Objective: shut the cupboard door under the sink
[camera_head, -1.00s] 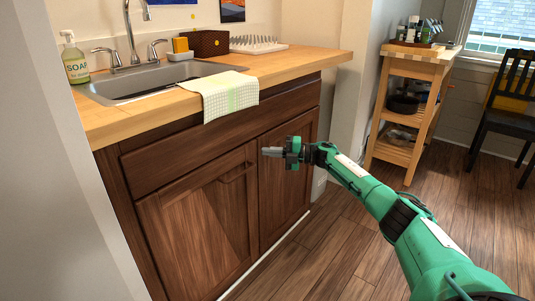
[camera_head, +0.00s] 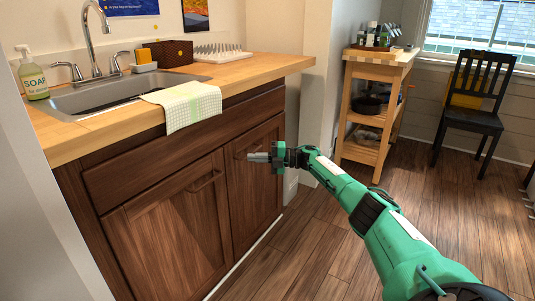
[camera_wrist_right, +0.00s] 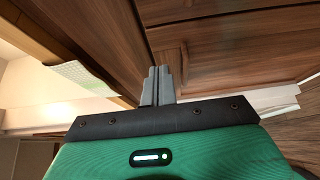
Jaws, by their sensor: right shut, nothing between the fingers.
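The wooden cupboard under the sink (camera_head: 110,98) has two front doors, the left door (camera_head: 170,230) with a bar handle (camera_head: 203,181) and the right door (camera_head: 258,205). Both look about flush with the front; I cannot tell whether either is slightly ajar. My right gripper (camera_head: 250,157) is shut and empty, in front of the right door's upper part, its tips pointing left. In the right wrist view, the shut fingers (camera_wrist_right: 160,73) point towards the wooden front (camera_wrist_right: 230,50); contact is unclear. My left gripper is not in view.
A checked towel (camera_head: 190,106) hangs over the counter edge (camera_head: 255,70). A soap bottle (camera_head: 32,75) and a dish rack (camera_head: 222,54) stand on the counter. A wooden trolley (camera_head: 372,105) and black chair (camera_head: 472,100) stand at the right. Floor (camera_head: 330,240) in front is clear.

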